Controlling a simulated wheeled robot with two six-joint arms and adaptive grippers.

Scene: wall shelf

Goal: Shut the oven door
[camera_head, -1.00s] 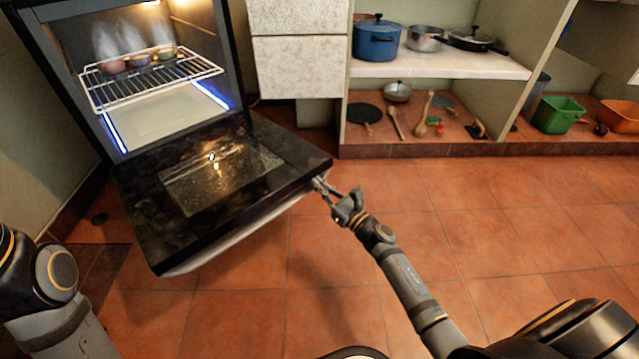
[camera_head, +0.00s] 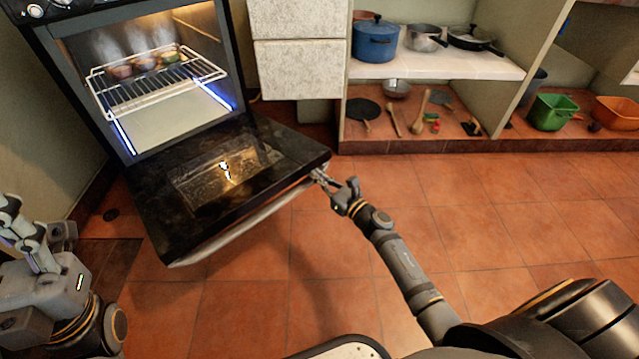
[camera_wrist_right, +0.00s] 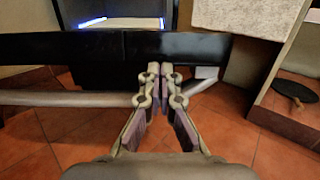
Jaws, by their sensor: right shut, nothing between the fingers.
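The oven (camera_head: 133,155) stands at the left with its light on. Its black door (camera_head: 140,190) is folded down and open, tilted a little, with a pale handle bar (camera_head: 245,222) along its outer edge. My right gripper (camera_head: 318,176) is shut and empty at the door's right outer corner. In the right wrist view, the right gripper (camera_wrist_right: 161,68) has its fingertips together in front of the door's black edge (camera_wrist_right: 100,47), near the handle's end; I cannot tell whether it touches. My left gripper (camera_head: 12,215) is at the lower left, away from the door; its fingertips are not clear.
A wire rack (camera_head: 160,85) with several steaming cups sits inside the oven. White drawers (camera_head: 298,68) stand right of the oven. A shelf (camera_head: 440,67) with a blue pot (camera_head: 376,42) and other cookware is at the back. The tiled floor (camera_head: 480,220) is clear.

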